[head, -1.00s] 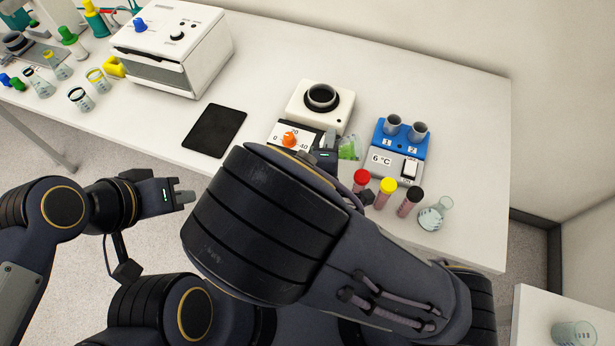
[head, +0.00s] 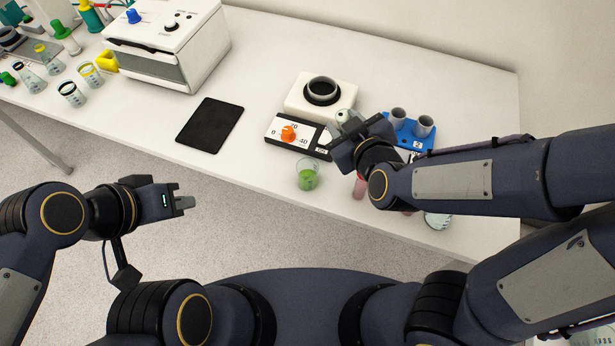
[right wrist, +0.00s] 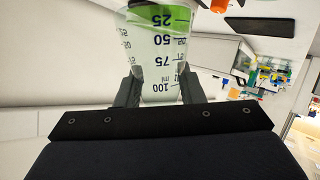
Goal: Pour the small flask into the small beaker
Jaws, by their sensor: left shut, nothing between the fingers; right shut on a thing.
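My right gripper (head: 346,126) is shut on a small clear flask (right wrist: 158,50) with graduation marks and green liquid near its base. In the right wrist view the flask's numbers appear upside down and its narrower part is between the fingers. In the head view the held flask is mostly hidden by the gripper, so its exact tilt is hard to tell. A small glass beaker (head: 308,175) with green liquid in it stands upright near the table's front edge, left of and below the right gripper. My left gripper (head: 183,203) is shut and empty, in front of the table.
A balance-like device with an orange knob (head: 289,133) stands behind the beaker. A blue tube block (head: 424,127), partly hidden tubes and glassware (head: 438,220) are by the right arm. A black pad (head: 210,125) lies left.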

